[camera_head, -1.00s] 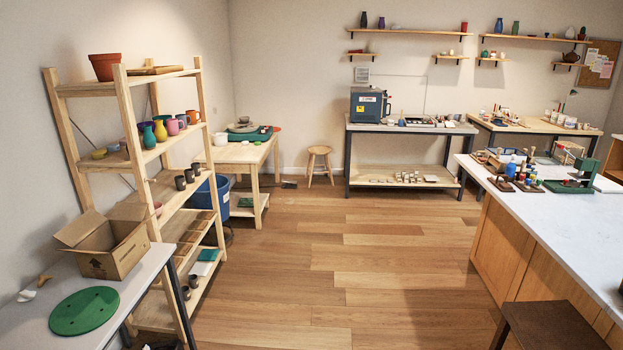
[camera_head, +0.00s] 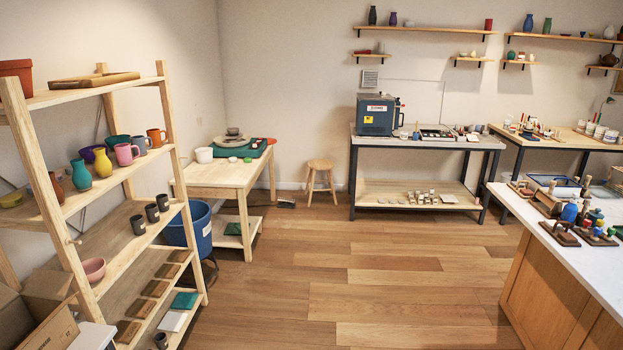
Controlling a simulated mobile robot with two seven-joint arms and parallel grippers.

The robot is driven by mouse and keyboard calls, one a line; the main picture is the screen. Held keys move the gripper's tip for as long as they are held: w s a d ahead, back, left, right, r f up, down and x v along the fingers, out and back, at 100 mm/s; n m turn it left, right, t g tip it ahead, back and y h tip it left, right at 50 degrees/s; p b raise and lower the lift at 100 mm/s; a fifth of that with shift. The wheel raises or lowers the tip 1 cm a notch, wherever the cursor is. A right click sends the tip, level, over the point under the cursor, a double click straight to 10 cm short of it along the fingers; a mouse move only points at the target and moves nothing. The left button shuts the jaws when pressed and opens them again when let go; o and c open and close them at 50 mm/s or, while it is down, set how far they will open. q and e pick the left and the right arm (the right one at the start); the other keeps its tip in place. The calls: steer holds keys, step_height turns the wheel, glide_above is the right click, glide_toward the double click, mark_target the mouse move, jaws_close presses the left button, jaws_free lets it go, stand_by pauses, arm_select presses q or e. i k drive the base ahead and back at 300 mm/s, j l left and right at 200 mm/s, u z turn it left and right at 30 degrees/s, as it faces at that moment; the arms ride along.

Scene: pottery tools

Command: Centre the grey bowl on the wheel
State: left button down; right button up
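The pottery wheel seems to be on the light wooden table (camera_head: 222,187) at the back left. A flat round grey disc (camera_head: 232,141) sits there on a green surface (camera_head: 243,150), with a small grey piece (camera_head: 233,131) on top. That piece may be the grey bowl, but it is too small to tell, and so is whether it is centred. Neither of my grippers is in view.
A wooden shelf rack (camera_head: 177,190) with pots and mugs stands at the left. A blue bin (camera_head: 196,229) is beside the wooden table. A white-topped counter (camera_head: 578,262) is at the right. The wooden floor (camera_head: 350,275) between is clear.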

mark_target(233, 132)
steer(key=i, duration=5)
steer(key=i+u, duration=0.15)
steer(key=i, duration=0.7)
steer(key=i+l+u, duration=0.15)
steer(key=i, duration=0.65)
steer(key=i+u, duration=0.35)
steer(key=i+l+u, duration=0.15)
steer(key=i+u, duration=0.2)
steer(key=i+l+u, duration=0.25)
steer(key=i+u, duration=0.15)
steer(key=i+l+u, duration=0.15)
steer(key=i, duration=0.25)
steer(key=i+l+u, duration=0.15)
steer(key=i, duration=0.25)
steer(key=i+l+u, duration=0.15)
steer(key=i, duration=0.2)
